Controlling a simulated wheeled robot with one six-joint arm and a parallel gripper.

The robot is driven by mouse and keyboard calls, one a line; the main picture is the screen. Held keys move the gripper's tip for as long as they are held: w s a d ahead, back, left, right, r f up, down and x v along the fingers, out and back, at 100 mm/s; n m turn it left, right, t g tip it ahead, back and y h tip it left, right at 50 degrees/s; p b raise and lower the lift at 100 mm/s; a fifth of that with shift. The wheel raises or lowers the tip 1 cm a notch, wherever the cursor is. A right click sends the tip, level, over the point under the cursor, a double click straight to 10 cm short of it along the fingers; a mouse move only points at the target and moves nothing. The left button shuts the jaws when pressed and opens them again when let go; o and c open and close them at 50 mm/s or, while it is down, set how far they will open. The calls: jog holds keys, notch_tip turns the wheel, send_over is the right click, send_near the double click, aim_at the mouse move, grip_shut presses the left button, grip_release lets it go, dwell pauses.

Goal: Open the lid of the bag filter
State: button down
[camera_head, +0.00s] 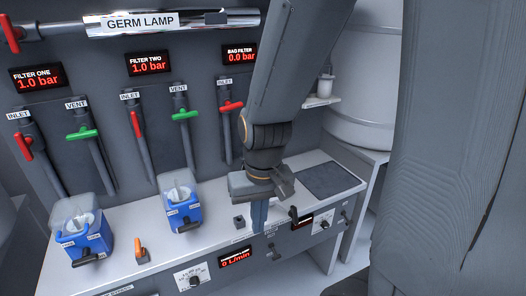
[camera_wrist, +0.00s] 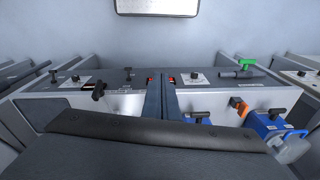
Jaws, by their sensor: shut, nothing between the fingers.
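The bag filter's red readout (camera_head: 240,55) shows 0.0 bar on the back panel, left of my arm. I cannot pick out its lid for sure; my arm and gripper cover part of the counter. My gripper (camera_head: 259,225) points down at the counter's front edge, fingers together and empty. In the wrist view, its fingers (camera_wrist: 161,95) stand side by side in front of the counter. A black T-handle (camera_head: 293,213) is just right of the gripper; I cannot tell what it belongs to. A dark flat square panel (camera_head: 330,180) lies on the counter further right.
Two blue filter housings with clear covers, the left one (camera_head: 81,230) and the right one (camera_head: 179,204), stand on the counter's left. An orange handle (camera_head: 140,250) is between them in front. A large pale tank (camera_head: 365,100) stands behind right. A grey surface (camera_head: 450,130) fills the right side.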

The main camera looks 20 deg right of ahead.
jog(key=w+d+r+m+t+b, duration=0.2)
jog(key=w+d+m+t, duration=0.35)
jog(key=m, duration=1.15)
jog(key=w+d+r+m+t+b, duration=0.25)
jog(key=w+d+m, duration=0.65)
jog(key=m, duration=0.8)
jog(key=f+b+x, duration=0.1)
jog(key=b+x, duration=0.4)
jog(key=x, duration=0.4)
jog(key=shift+g, duration=0.3)
jog(key=shift+w+r+p, duration=0.35)
jog(key=shift+r+p, duration=0.3)
jog(key=shift+w+r+p, duration=0.35)
jog(key=shift+r+p, duration=0.25)
jog(key=shift+p, duration=0.05)
jog(key=shift+w+r+p, duration=0.3)
jog(key=shift+r+p, duration=0.35)
